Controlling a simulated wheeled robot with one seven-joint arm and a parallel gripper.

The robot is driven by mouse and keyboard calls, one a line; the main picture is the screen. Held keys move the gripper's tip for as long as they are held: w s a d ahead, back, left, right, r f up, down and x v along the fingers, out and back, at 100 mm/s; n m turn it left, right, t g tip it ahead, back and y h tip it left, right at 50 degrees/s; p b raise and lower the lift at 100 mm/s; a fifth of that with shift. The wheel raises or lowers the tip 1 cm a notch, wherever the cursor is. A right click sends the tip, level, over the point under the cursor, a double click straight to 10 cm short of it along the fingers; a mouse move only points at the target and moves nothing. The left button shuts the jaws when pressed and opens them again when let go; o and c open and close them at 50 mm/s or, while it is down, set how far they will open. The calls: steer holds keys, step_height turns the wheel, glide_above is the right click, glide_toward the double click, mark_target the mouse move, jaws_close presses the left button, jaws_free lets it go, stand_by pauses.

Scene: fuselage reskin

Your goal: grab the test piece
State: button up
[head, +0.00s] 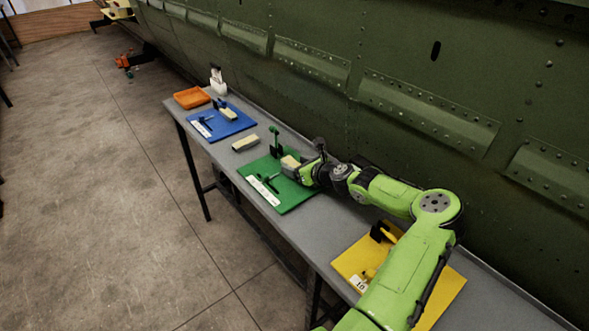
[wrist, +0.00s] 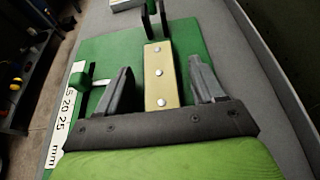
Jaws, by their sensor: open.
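The test piece, a tan strip with three silver rivet heads (wrist: 161,76), lies over the green board (wrist: 105,52) in the wrist view. My gripper (wrist: 158,74) is open, with one dark finger on each side of the strip and a gap visible on both sides. In the head view, the tan end of the piece (head: 290,162) shows beside my gripper (head: 299,172) above the green board (head: 290,197). Contact with the fingers is not visible.
A dark upright fixture (wrist: 154,22) stands at the strip's far end. A loose tan block (head: 245,143) lies on the grey bench between the green and blue boards (head: 238,126). An orange tray (head: 192,98) is at the far end. The green fuselage wall runs along the bench's right side.

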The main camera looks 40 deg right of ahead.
steer(key=shift+c, duration=0.3)
steer(key=c, duration=1)
steer(key=shift+r, duration=0.15)
